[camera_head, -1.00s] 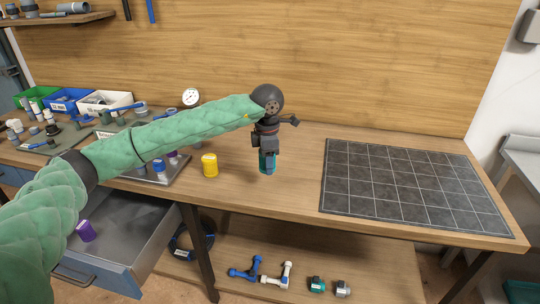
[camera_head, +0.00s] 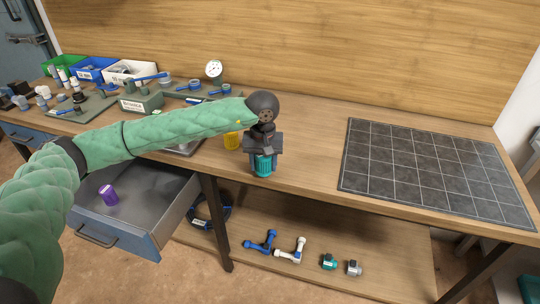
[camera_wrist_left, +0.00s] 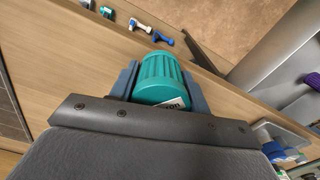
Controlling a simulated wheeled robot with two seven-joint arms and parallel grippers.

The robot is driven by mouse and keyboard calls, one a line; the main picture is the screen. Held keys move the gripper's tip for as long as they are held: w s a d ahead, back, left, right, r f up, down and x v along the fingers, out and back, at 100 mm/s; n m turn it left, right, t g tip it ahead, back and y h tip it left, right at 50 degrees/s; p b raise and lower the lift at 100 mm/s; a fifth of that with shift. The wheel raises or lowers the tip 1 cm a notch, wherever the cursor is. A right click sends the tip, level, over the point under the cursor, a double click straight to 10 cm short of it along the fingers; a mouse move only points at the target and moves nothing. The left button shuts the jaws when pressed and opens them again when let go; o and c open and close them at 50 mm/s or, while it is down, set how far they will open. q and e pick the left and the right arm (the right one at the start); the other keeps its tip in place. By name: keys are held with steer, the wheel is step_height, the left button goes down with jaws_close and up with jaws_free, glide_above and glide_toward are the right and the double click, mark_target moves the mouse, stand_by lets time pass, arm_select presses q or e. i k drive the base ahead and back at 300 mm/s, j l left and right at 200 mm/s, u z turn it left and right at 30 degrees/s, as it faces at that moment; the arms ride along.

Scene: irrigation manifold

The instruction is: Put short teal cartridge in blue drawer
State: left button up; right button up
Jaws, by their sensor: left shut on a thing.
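The short teal cartridge (camera_head: 263,166) is held between the fingers of my left gripper (camera_head: 262,160), near the front edge of the workbench. In the left wrist view the ribbed teal cartridge (camera_wrist_left: 161,80) sits between the two fingers, with part of a white label showing. The blue drawer (camera_head: 160,238) is pulled open below the bench, to the left of the gripper. A purple cartridge (camera_head: 109,195) stands inside it, and it also shows at the right of the left wrist view (camera_wrist_left: 313,80). My right gripper is not in view.
A dark grid mat (camera_head: 430,175) lies at the right. The lower shelf (camera_head: 300,272) holds several pipe fittings. The drawer has bare floor around the purple cartridge.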

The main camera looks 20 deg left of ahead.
mark_target(135, 209)
steer(key=u, duration=0.9)
steer(key=i+j+u, duration=0.1)
steer(key=i+u, duration=0.2)
steer(key=i, duration=0.25)
